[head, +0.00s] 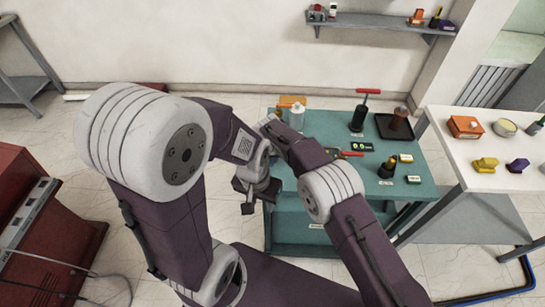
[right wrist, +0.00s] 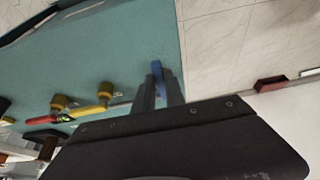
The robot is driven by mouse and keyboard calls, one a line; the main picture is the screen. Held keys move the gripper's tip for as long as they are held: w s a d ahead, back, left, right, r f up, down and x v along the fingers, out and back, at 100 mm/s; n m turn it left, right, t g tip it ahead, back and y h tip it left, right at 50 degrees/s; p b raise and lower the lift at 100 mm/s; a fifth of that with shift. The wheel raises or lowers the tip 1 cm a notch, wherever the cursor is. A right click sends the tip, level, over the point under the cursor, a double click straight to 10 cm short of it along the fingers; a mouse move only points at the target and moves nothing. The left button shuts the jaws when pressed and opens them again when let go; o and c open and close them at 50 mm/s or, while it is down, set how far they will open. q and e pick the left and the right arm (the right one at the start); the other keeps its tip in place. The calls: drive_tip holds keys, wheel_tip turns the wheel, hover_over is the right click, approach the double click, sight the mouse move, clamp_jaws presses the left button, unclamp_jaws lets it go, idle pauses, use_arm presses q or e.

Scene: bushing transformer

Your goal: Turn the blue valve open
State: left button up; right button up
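The blue valve (right wrist: 159,76) shows in the right wrist view as a small, narrow blue handle over the teal table's edge. My right gripper (right wrist: 160,84) has its two dark fingers on either side of the handle, and the narrow gap between them is filled with blue. The rest of the valve is hidden, and I cannot make the valve out in the head view, where my right arm covers that part of the table. My left gripper (head: 257,197) hangs in front of the teal table's left side, with nothing visible in it. Its finger opening is unclear.
A white table (head: 455,170) stands to the right, with an orange box (head: 465,127). A red cabinet (head: 45,225) stands at left.

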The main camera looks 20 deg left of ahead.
drive_tip(key=o, duration=0.4)
drive_tip(key=shift+c, duration=0.2)
drive_tip(key=b+v, duration=0.1)
drive_tip(key=v, duration=0.8)
drive_tip(key=shift+b, duration=0.35)
drive_tip(key=shift+s, duration=0.1)
